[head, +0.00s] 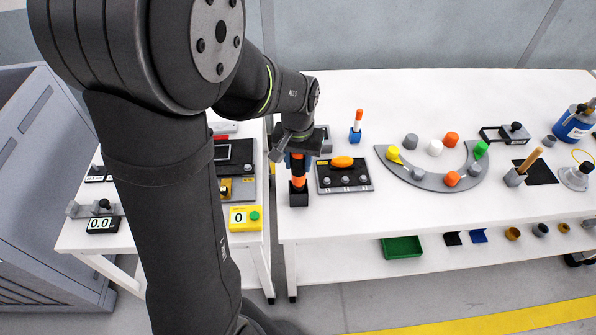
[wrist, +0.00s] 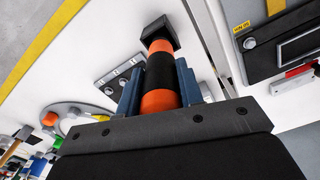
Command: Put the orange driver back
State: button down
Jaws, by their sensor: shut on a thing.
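The orange driver (head: 298,181) is upright, with orange and black bands, near the front left corner of the right-hand white table. My gripper (head: 297,160) is above it, its blue fingers shut around the banded body. The wrist view shows the driver (wrist: 160,72) between the two blue fingers (wrist: 158,90). A square black holder (head: 299,195) is at the driver's lower end; it also shows in the wrist view (wrist: 160,34). The driver's lower end meets the holder's top, but I cannot tell how deep it sits. My wrist hides the driver's top in the head view.
A dark panel (head: 345,184) with knobs and an orange part stands just right of the holder. A blue stand (head: 355,138) with an orange-and-white piece is behind it. A grey arc tray (head: 432,182) with coloured caps lies farther right. A gap separates the left table (head: 180,248).

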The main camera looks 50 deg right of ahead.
aim_at(298, 171)
jog(key=shift+f, duration=1.95)
jog(key=c, duration=1)
grip_release()
jog(key=shift+o, duration=0.2)
notch_tip(298, 171, up, 12)
jog(key=shift+r, duration=0.15)
